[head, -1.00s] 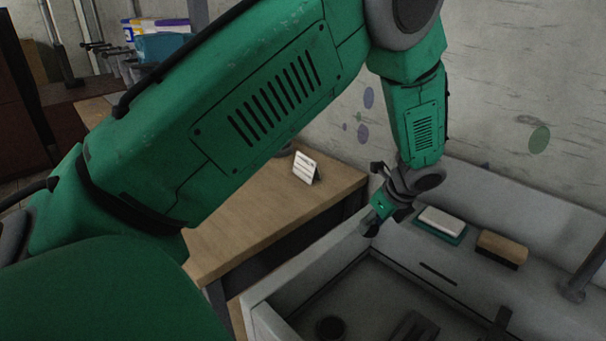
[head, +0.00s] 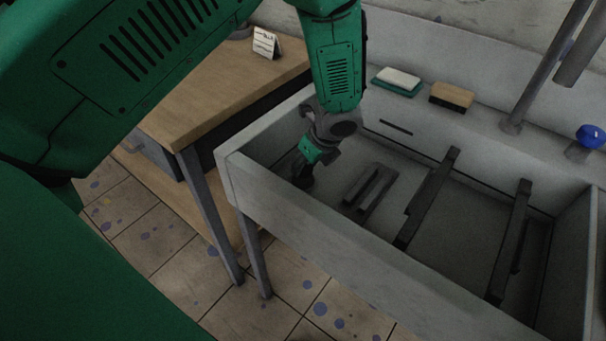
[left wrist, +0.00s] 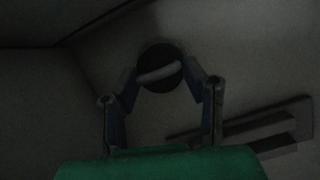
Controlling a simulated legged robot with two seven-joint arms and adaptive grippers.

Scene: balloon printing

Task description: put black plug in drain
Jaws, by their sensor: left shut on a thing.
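My left gripper (head: 304,172) reaches down inside the grey sink (head: 300,218), near its left end. In the left wrist view the gripper (left wrist: 161,76) is shut on the black plug (left wrist: 160,54), a dark round disc with a paler bar across it. The fingertips are on either side of the disc. The drain is not distinguishable; the gripper and plug cover that part of the sink floor. I cannot tell whether the plug is seated in it. My right gripper is not in view.
Dark bars (head: 427,200) lie across the sink, with a shorter dark piece (head: 371,188) near the gripper. A white-and-green block (head: 398,80) and a tan-and-black block (head: 451,96) sit on the back ledge. A wooden table (head: 200,105) stands left.

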